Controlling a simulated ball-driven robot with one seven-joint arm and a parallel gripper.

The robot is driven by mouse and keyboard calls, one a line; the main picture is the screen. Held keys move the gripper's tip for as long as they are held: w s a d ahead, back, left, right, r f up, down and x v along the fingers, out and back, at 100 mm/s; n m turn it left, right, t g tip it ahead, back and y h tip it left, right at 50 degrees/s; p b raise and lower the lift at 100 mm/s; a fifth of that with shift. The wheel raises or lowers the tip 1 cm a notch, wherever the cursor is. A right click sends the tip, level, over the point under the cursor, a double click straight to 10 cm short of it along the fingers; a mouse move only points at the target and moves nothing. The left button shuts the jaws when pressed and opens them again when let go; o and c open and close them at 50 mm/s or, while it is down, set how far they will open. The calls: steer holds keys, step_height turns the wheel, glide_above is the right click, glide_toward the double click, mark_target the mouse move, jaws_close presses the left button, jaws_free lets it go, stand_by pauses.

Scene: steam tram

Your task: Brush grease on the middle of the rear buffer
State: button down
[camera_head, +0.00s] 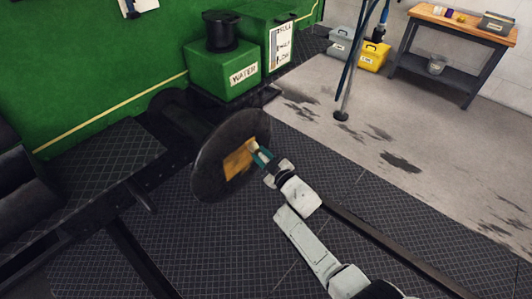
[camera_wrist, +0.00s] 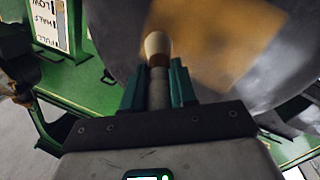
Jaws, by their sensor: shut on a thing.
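The buffer (camera_head: 211,178) is a large round dark disc standing out from the green tram in the head view. A yellow-brown patch (camera_head: 237,160), which looks like grease, covers its middle. In the wrist view the buffer's grey face (camera_wrist: 284,72) and the patch (camera_wrist: 215,32) fill the top right. My gripper (camera_head: 263,157) is in front of the disc's right side. Its green fingers (camera_wrist: 159,84) are shut on the brush (camera_wrist: 157,50), which has a pale rounded tip and a greyish handle. The tip overlaps the patch's lower left edge in the wrist view; whether it touches cannot be told.
A green box marked WATER (camera_head: 222,76) stands behind the buffer. A workbench (camera_head: 450,22), a yellow box (camera_head: 373,56) and a grey box (camera_head: 341,39) are at the back right. A thin dark stand (camera_head: 349,88) rises from the stained floor.

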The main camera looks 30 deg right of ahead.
steer(key=s+a+b, duration=0.2)
steer(key=a+b, duration=0.6)
steer(key=a, duration=0.1)
steer(key=shift+s, duration=0.3)
stand_by(0.7)
steer(key=shift+b, duration=0.45)
steer(key=a+b, duration=0.1)
steer(key=b, duration=0.2)
steer(key=s+a+b, duration=0.1)
steer(key=a+b, duration=0.1)
steer(key=b, duration=0.2)
steer(key=shift+s+a, duration=0.2)
steer(key=shift+d, duration=0.1)
